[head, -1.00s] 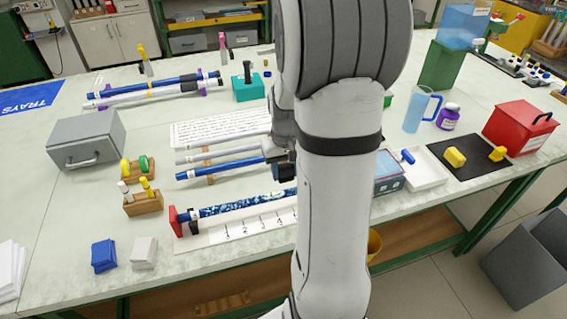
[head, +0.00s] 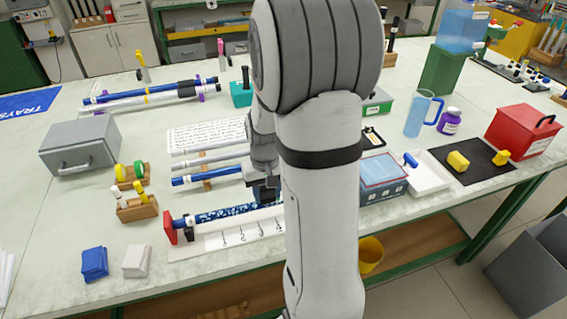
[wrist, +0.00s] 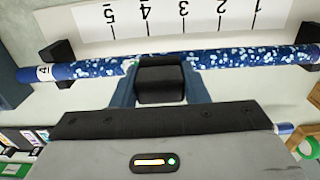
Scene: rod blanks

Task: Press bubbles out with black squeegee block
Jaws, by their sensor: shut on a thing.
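A blue rod with a mottled pale bubble pattern (wrist: 235,62) runs across the wrist view, resting on black supports near both ends. My gripper (wrist: 160,82) is shut on a black squeegee block (wrist: 161,80), which lies over the rod between the 3 and 4 marks of the numbered strip. Whether the block touches the rod is hard to tell. In the head view the left part of the rod (head: 235,213) shows, and my arm hides the rest. My gripper (head: 266,190) is mostly hidden there.
A white numbered strip (head: 240,236) lies along the rod's front. A red end piece (head: 170,229) stands at its left. Plain rods (head: 215,175) lie behind. A blue box (head: 382,178) and a white tray (head: 430,178) are to the right.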

